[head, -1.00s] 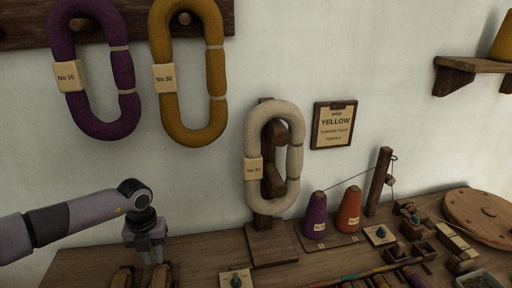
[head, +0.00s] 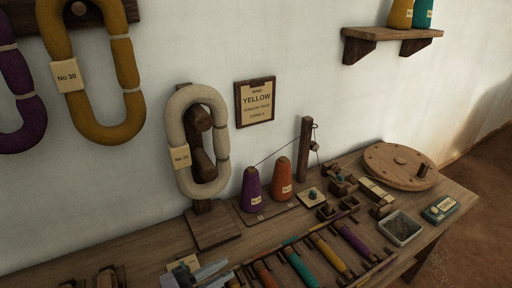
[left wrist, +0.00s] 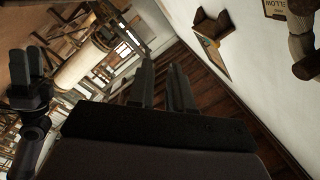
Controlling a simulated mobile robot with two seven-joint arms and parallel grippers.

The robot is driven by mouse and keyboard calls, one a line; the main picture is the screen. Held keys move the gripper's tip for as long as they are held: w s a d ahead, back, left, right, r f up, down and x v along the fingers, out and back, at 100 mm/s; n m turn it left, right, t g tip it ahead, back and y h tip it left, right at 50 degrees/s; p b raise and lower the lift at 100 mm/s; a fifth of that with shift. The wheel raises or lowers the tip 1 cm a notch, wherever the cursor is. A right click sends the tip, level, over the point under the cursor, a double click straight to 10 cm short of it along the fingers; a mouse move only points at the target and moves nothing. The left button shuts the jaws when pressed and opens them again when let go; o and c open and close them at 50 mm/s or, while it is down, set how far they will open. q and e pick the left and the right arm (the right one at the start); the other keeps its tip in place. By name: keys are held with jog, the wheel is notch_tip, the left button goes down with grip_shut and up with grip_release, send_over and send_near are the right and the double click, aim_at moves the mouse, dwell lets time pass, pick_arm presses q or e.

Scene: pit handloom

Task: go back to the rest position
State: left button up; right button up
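The wooden table (head: 110,258) carries a cream yarn skein (head: 221,142) on a stand, a purple cone (head: 251,188), an orange cone (head: 281,178), several bobbins, a metal tray (head: 401,228) and a round wooden disc (head: 386,158). A wall shelf (head: 388,34) is at upper right.

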pick_arm(q)
jog(key=s+a+f+n+y, duration=0.4)
jog(key=n, duration=0.2)
jog(key=s+a+f+n+y+p, duration=0.1)
jog(key=s+a+f+n+y, duration=0.3)
jog(key=n, duration=0.1)
jog(key=s+a+f+n+y, duration=0.4)
jog(key=n, duration=0.2)
jog(key=shift+s+a+f+n, duration=0.2)
jog(key=shift+s+f+n, duration=0.05)
jog(key=shift+f+n, duration=0.05)
